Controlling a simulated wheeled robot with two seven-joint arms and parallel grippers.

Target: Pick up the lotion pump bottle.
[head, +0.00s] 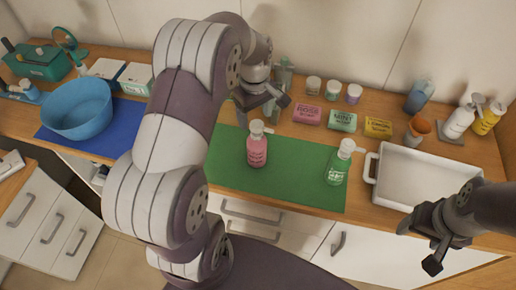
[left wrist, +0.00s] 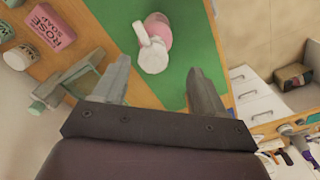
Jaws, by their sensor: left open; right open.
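A pink pump bottle (head: 257,151) with a white pump head stands upright on the green mat (head: 225,173). A green pump bottle (head: 338,166) with a white pump stands near the mat's right end. A white pump bottle (head: 459,122) stands at the far right. My left gripper (head: 263,103) is open and empty, above and behind the pink bottle. In the left wrist view, the pink bottle (left wrist: 158,38) shows just beyond the open fingers of the left gripper (left wrist: 157,65), not touching them as far as I can tell. My right gripper (head: 418,247) is open and empty, in front of the white tray.
A white tray (head: 373,172) sits on the right. Soap boxes (head: 307,114) and small jars (head: 333,88) stand behind the mat. A grey stand (head: 284,75) is close to my left gripper. A blue bowl (head: 76,108) is at the left. The mat between the bottles is clear.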

